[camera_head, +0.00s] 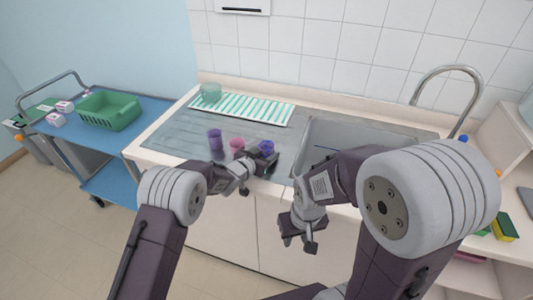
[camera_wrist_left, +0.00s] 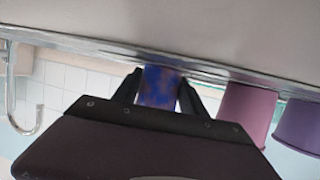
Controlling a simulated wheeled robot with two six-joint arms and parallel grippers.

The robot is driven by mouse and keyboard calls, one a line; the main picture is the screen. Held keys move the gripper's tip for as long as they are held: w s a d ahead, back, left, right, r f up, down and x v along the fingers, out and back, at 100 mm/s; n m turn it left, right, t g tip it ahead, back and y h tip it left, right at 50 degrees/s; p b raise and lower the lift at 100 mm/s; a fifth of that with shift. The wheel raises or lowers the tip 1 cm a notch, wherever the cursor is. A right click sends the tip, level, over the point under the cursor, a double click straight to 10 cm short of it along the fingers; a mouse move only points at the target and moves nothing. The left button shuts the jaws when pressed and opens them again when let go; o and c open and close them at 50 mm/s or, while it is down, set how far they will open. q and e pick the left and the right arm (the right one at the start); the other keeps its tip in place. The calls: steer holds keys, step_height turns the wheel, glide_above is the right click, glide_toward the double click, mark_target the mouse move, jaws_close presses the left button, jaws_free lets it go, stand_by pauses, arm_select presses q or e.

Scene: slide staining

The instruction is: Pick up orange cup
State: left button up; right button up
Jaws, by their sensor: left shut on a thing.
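My left gripper (camera_head: 261,158) is at the counter's front, left of the sink. It is shut on a blue-purple cup (camera_head: 267,146). In the left wrist view that cup (camera_wrist_left: 160,86) shows between the two fingers, blue with faint reddish patches. I cannot tell whether it touches the counter. A pink cup (camera_head: 236,144) and a purple cup (camera_head: 215,140) stand to its left on the counter. I see no clearly orange cup. My right gripper (camera_head: 299,245) hangs open and empty in front of the cabinet, below the counter's edge.
A striped green-and-white rack (camera_head: 240,107) lies at the counter's back, with a clear greenish beaker (camera_head: 210,93) at its left end. The sink (camera_head: 370,134) is to the right. A blue cart (camera_head: 150,107) with a green basket (camera_head: 108,111) stands at the left.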

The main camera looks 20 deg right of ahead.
arm_select(q)
step_height(320, 180, up, 10)
steer(key=p, duration=0.1)
stand_by(0.6)
steer(key=shift+a, duration=0.1)
